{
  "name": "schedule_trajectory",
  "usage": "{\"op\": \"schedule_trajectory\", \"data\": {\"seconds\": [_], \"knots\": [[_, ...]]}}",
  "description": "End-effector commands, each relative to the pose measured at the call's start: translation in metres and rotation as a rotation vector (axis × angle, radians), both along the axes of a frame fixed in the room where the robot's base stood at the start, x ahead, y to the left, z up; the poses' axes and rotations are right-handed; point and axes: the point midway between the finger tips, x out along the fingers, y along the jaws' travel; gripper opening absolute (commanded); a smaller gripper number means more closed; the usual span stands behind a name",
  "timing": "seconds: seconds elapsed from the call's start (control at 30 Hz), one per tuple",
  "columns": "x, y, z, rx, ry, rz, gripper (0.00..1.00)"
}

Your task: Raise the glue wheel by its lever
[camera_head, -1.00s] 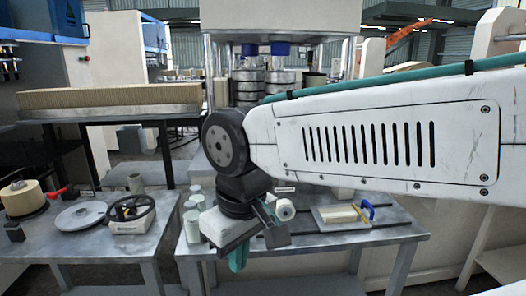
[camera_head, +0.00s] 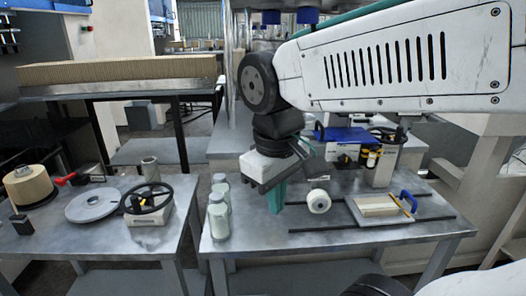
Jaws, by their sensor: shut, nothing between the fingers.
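I cannot tell for certain which part is the glue wheel or its lever. On the left table, a red lever-like handle (camera_head: 66,178) sits beside a tan roll (camera_head: 29,187), with a flat grey disc (camera_head: 92,205) to its right. A black handwheel (camera_head: 148,198) stands on a grey block. On the right table, a machine with a blue top (camera_head: 341,134) stands partly behind my arm. My gripper (camera_head: 276,197), with teal fingers, points down over the right table, shut and empty, between the white bottles and a white roll (camera_head: 318,201). It appears apart from them.
Several pale bottles (camera_head: 218,215) stand along the right table's left edge. A tray (camera_head: 378,206) with a blue handle (camera_head: 408,200) lies across dark rails at the right. A gap separates the two tables. A long stack of brown sheets (camera_head: 118,70) lies on a rack behind.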

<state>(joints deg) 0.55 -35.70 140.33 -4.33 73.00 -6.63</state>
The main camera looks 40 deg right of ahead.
Motion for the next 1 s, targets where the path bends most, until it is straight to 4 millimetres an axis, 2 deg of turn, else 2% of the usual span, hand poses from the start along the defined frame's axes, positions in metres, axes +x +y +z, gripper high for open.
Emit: {"op": "schedule_trajectory", "data": {"seconds": [0.1, 0.27, 0.4, 0.6, 0.7, 0.8, 1.0], "knots": [[0.045, -0.014, 0.016, -0.076, 0.101, 0.133, 0.0], [0.111, -0.035, 0.028, -0.174, 0.249, 0.328, 0.0], [0.171, -0.053, 0.026, -0.243, 0.39, 0.489, 0.0], [0.243, -0.072, 0.009, -0.305, 0.57, 0.674, 0.0], [0.265, -0.078, 0.0, -0.321, 0.631, 0.731, 0.0], [0.278, -0.081, -0.006, -0.33, 0.669, 0.766, 0.0], [0.284, -0.083, -0.008, -0.334, 0.689, 0.785, 0.0]]}}
